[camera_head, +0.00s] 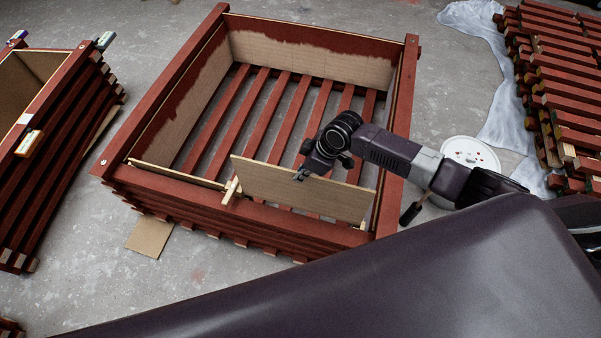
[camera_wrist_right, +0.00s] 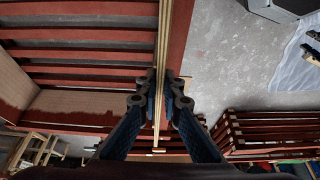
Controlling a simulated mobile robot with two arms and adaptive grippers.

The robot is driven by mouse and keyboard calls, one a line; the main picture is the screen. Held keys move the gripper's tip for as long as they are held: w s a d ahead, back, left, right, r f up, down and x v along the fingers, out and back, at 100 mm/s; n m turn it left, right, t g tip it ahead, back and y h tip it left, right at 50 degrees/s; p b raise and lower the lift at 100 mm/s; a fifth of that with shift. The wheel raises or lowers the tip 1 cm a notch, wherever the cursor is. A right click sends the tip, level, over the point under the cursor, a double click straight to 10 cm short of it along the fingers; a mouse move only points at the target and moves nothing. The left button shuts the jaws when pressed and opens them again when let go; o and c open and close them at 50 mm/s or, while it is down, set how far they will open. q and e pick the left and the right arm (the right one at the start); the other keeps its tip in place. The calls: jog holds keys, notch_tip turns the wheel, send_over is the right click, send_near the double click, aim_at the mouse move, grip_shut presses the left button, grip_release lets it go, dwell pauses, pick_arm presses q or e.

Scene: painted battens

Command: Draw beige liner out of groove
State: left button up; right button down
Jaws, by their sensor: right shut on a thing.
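The beige liner (camera_head: 290,192) is a thin flat panel standing on edge along the near side of the red slatted crate (camera_head: 165,187). Its upper edge stands well above the near wall, higher than the strip to its left. Its lower edge is partly behind the near wall, so I cannot tell whether it is still in the groove. My right gripper (camera_head: 303,174) is shut on its top edge. In the right wrist view the fingers (camera_wrist_right: 163,103) press on both faces of the liner (camera_wrist_right: 162,62), seen edge-on. My left gripper is not in view.
A low beige strip (camera_head: 177,172) and a small pale wooden piece (camera_head: 231,190) are at the near wall's left. Part-painted liners (camera_head: 310,62) line other walls. Another crate (camera_head: 60,130) stands left; stacked battens (camera_head: 560,80) and a white lid (camera_head: 470,153) lie right.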

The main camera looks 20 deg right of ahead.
jog(key=shift+r+p, duration=1.6)
